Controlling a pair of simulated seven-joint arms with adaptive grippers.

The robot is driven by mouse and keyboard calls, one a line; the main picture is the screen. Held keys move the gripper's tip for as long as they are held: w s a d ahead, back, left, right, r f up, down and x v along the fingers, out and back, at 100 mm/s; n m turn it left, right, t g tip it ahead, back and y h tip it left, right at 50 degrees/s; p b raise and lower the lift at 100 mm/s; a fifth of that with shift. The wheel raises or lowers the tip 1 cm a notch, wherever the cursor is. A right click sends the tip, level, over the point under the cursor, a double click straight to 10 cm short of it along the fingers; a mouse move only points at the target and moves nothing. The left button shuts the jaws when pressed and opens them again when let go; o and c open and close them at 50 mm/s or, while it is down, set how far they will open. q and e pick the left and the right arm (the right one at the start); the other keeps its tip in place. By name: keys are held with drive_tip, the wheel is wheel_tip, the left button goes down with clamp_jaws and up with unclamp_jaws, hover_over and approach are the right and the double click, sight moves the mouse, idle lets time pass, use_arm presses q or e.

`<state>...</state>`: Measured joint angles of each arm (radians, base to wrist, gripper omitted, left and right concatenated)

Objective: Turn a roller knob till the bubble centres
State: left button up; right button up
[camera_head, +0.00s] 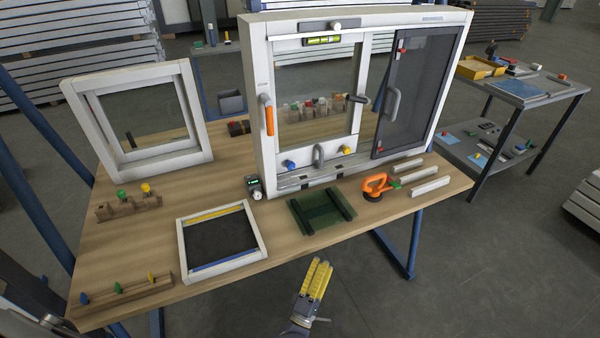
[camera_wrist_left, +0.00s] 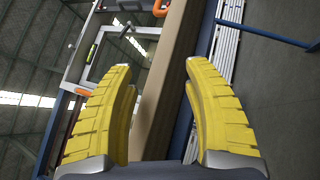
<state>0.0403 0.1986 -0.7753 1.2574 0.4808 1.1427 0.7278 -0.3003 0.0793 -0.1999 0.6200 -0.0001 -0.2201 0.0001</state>
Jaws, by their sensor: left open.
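The white window frame (camera_head: 256,100) stands upright on the wooden table. A yellow-green bubble level (camera_head: 323,40) sits at its top; the bubble's position is too small to read. The level also shows in the left wrist view (camera_wrist_left: 91,52). My left gripper (camera_head: 320,262) has yellow fingers, open and empty, in front of the table's near edge, apart from the frame. My right gripper is not in view.
A dark sash (camera_head: 417,90) stands open at right. A second frame (camera_head: 97,140) stands left.

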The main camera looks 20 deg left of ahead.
sight(291, 167)
use_arm(q)
drive_tip(key=w+a+r+n+y, duration=0.1)
drive_tip(key=w+r+n+y, duration=0.1)
drive_tip(key=r+n+y, duration=0.2)
drive_tip(key=w+a+r+n+g+y, duration=0.1)
drive_tip(key=w+r+n+y, duration=0.2)
drive_tip(key=n, duration=0.4)
drive_tip(key=w+a+r+n+y, duration=0.1)
drive_tip(key=w+r+n+y, duration=0.2)
drive_tip(key=r+n+y, duration=0.2)
drive_tip(key=shift+a+n+g+y, duration=0.3)
drive_tip(key=shift+a+n+y, duration=0.1)
drive_tip(key=shift+n+y, duration=0.25)
drive_tip(key=w+a+n+g, duration=0.1)
drive_tip(key=n+g, duration=0.1)
drive_tip(key=w+a+r+n+g+y, duration=0.1)
drive_tip(key=w+n, duration=0.1)
drive_tip(key=n, duration=0.1)
drive_tip(key=w+a+r+n+g+y, duration=0.1)
drive_tip(key=n+g, duration=0.1)
drive_tip(key=shift+w+a+r+n+g, duration=0.1)
drive_tip(key=shift+w+a+n+g, duration=0.1)
drive_tip(key=shift+w+n+g, duration=0.15)
drive_tip(key=shift+w+a+n+g, duration=0.2)
drive_tip(key=shift+w+n+g, duration=0.3)
drive_tip(key=shift+n, duration=0.2)
drive_tip(key=x, duration=1.7)
drive_tip(key=shift+w+a, duration=0.1)
drive_tip(key=shift+a, duration=0.15)
drive_tip(key=shift+c, duration=0.2)
